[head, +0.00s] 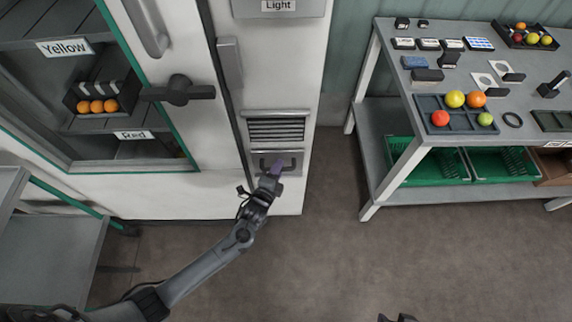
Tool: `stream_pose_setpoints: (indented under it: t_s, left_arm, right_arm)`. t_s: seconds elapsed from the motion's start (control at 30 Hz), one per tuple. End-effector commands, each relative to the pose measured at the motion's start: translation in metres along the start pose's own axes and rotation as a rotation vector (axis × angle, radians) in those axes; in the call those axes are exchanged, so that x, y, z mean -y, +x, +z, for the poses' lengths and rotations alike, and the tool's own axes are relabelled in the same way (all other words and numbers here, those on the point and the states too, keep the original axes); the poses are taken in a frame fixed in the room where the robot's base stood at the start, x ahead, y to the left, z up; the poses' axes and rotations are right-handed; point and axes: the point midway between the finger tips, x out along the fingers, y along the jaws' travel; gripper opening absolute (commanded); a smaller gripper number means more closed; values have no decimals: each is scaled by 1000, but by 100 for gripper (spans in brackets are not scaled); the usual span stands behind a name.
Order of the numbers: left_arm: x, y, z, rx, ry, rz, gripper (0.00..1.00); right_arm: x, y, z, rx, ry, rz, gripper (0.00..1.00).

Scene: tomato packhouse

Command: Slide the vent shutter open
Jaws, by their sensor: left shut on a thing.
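The vent (276,130) is a dark slatted opening in the white panel right of the cabinet door. The shutter (259,155) is a light grey plate directly below the slats, with a dark bar handle (290,161). The slats show uncovered above the plate. My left gripper (276,166) reaches up from below and is shut on the shutter handle. Its fingers and wrist hide part of the handle and the lower plate. Only a small dark tip of my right gripper (397,318) shows at the bottom edge; its jaws cannot be made out.
The cabinet door with a dark lever handle (178,91) is at the left. A grey table (385,64) with tomatoes and trays stands at the right, green crates (430,168) beneath. A grey cart (45,255) is at lower left. The floor between is clear.

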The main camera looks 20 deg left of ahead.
Motion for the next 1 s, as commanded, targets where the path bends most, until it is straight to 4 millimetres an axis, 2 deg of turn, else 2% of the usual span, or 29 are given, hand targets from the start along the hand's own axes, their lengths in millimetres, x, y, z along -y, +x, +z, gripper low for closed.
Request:
stream_pose_setpoints:
  t_s: [0.37,0.4,0.53,0.83,1.0]
  left_arm:
    - [-9,-2,4,6,0,13,0]
    - [-10,-2,5,6,1,14,23]
    - [-10,-2,5,6,1,13,42]
    - [-6,-3,4,5,-1,6,42]
    - [-4,-17,4,6,0,7,42]
  right_arm:
    - [-1,1,1,0,-3,3,43]
    - [-1,1,1,0,-3,3,43]
    - [-1,1,1,0,-3,3,43]
    - [-1,0,0,0,-3,3,43]
    - [-1,-8,-2,0,-3,2,43]
